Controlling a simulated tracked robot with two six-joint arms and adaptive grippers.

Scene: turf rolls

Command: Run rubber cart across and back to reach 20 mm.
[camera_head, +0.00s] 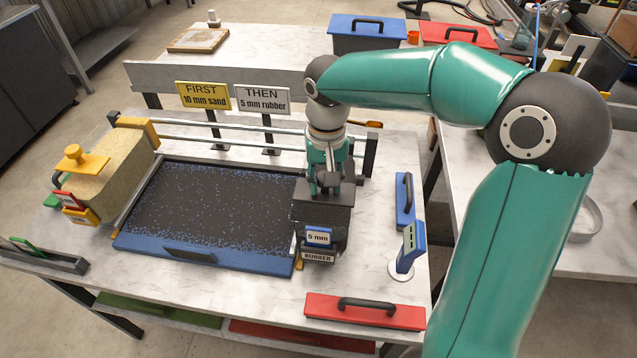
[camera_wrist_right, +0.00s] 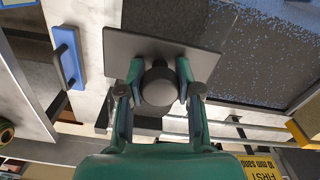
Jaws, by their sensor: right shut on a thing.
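The rubber cart (camera_head: 322,218) is a dark box with a "5 mm" tag and a "RUBBER" label on its front. It stands at the right end of the blue-edged tray (camera_head: 140,246). A black layer with blue flecks (camera_head: 215,205) covers the tray's floor. My right gripper (camera_head: 328,183) is above the cart, shut on its round dark knob. In the wrist view the fingers (camera_wrist_right: 160,88) press the knob from both sides, over the cart's dark top plate (camera_wrist_right: 122,45). My left gripper is not in view.
A sand cart (camera_head: 110,165) with a yellow knob stands at the tray's left end. Rails (camera_head: 225,127) run behind the tray. Signs read "FIRST 10 mm sand" (camera_head: 203,95) and "THEN 5 mm rubber" (camera_head: 262,99).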

